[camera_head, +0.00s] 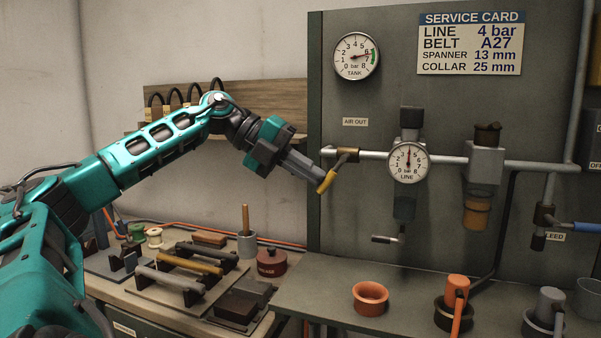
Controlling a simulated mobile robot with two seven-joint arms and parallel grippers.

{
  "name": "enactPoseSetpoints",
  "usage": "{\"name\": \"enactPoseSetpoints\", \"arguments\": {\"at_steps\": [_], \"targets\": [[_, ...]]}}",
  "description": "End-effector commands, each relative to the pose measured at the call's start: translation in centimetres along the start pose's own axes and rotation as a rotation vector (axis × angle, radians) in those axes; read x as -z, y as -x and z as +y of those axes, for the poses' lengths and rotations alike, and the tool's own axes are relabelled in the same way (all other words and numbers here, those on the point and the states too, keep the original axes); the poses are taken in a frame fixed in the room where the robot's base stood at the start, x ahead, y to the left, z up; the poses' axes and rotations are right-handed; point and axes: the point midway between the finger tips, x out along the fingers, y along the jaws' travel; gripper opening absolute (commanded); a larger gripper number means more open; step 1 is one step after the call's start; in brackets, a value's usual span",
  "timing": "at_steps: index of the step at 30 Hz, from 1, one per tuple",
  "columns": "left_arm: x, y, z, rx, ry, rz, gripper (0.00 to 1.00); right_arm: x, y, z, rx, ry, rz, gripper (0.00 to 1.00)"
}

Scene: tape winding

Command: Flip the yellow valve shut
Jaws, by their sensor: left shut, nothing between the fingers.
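The yellow valve lever (327,181) hangs steeply down and a little left from its brass valve body (345,156) on the pale horizontal pipe, at the left edge of the grey panel. My left gripper (319,177) is shut, with its fingertips right at the lever; whether they touch it I cannot tell. Nothing shows between its fingers. The line gauge (408,162) on the same pipe has its needle pointing nearly straight up, near 4. My right gripper is not in view.
A blue-handled valve (585,228) sits at the right on a vertical pipe. The tank gauge (357,56) and service card (471,43) are above. A lower shelf (320,285) holds orange and grey cups. The left bench (190,320) carries tools, spools and a maroon pot.

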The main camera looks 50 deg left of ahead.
Motion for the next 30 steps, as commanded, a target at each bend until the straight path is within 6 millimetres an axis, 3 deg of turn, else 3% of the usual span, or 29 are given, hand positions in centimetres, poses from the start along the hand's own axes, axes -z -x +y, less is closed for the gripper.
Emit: {"name": "enactPoseSetpoints", "arguments": {"at_steps": [2,15,30], "targets": [[0.2,-1.1,1.4,0.065,0.012,0.0,0.0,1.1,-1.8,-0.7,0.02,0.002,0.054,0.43],[0.6,-3.0,1.9,0.41,0.079,0.001,0.0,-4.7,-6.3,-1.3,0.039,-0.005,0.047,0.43],[0.8,-3.7,1.3,0.471,0.093,0.003,0.0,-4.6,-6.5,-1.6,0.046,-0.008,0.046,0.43]]}}
